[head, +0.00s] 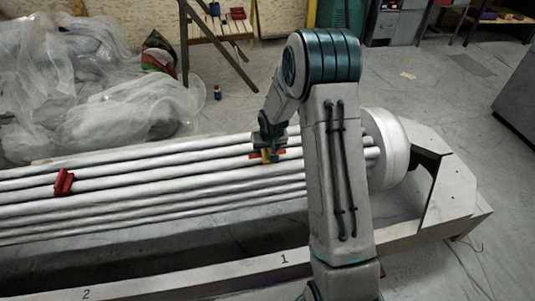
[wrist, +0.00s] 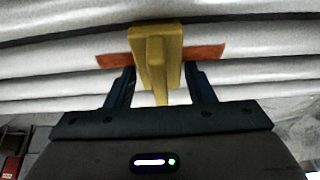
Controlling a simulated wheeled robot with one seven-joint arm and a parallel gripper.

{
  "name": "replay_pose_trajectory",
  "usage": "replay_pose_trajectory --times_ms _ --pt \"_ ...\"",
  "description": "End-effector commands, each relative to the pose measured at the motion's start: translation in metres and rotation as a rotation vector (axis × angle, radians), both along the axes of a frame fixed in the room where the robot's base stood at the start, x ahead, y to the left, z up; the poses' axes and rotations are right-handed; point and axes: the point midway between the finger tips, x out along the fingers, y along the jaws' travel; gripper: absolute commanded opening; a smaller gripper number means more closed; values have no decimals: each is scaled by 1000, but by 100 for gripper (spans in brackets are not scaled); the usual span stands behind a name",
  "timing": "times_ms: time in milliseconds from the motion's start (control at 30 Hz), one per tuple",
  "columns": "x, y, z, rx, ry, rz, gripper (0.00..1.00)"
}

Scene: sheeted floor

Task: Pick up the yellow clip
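The yellow clip (wrist: 157,50) sits on the pale tubes in the middle of the wrist view, with a narrow ridge facing me. An orange-red strip (wrist: 115,61) shows behind it on both sides. My gripper (wrist: 160,78) is open, with one dark finger on each side of the clip's lower part. Narrow gaps seem to show between the fingers and the clip. In the head view, the clip (head: 267,156) is a small yellow patch under my gripper (head: 267,147), partly covered by it.
Long silvery tubes (head: 130,188) run across to a white round drum (head: 392,150) on a metal frame (head: 455,190). A red clip (head: 64,182) sits on the tubes farther left. Plastic sheeting (head: 90,90) is heaped behind. A wooden trestle (head: 205,35) stands at the back.

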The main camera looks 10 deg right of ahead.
Motion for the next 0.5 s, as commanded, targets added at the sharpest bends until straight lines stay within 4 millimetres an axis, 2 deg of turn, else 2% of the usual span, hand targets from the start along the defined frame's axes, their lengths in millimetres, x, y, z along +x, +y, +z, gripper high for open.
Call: replay_pose_trajectory --times_ms 33,100,500 --pt "0 0 0 0 0 0 34" --pt "0 0 0 0 0 0 16" --pt "0 0 7 0 -2 0 16"
